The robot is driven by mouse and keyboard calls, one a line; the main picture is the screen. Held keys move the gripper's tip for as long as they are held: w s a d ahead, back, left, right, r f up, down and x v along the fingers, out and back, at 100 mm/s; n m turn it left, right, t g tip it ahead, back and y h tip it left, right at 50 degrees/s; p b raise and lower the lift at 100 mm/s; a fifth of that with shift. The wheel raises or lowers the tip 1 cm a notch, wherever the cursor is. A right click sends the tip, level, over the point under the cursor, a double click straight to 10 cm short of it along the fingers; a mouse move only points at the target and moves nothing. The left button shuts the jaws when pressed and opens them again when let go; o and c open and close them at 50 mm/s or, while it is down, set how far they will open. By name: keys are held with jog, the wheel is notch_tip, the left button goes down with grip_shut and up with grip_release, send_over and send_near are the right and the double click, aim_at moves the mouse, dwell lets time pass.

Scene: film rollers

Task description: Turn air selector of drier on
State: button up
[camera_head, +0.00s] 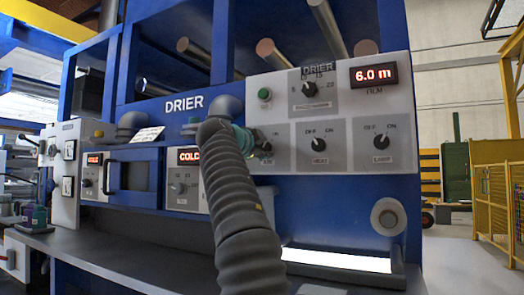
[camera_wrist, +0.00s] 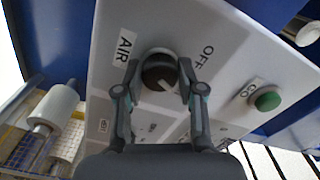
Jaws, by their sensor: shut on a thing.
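The air selector is a round dark knob (camera_wrist: 160,73) on the light grey drier panel (camera_head: 290,110), between the AIR label (camera_wrist: 125,45) and the OFF mark (camera_wrist: 205,56) in the wrist view. My gripper (camera_wrist: 160,90) is shut on this knob, with one finger on each side of it. A pale pointer line shows on the knob face, but I cannot tell which mark it points to. In the head view my gripper (camera_head: 256,144) is at the panel's lower left and largely covers the knob. The ON mark for air is hidden.
Nearby on the panel are a heat knob (camera_head: 319,143), a lamp knob (camera_head: 380,142), a speed dial (camera_head: 309,89) and a green button (camera_head: 264,94). A display (camera_head: 374,75) reads 6.0 m. A roller end (camera_head: 388,218) sticks out below right.

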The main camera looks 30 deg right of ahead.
jog(key=shift+m, duration=0.6)
jog(key=o, duration=1.1)
jog(key=shift+d, duration=0.15)
jog(key=shift+o, duration=0.2)
jog(key=shift+s, duration=0.1)
jog(key=shift+v, duration=1)
jog(key=v, duration=1)
jog(key=shift+f, duration=0.1)
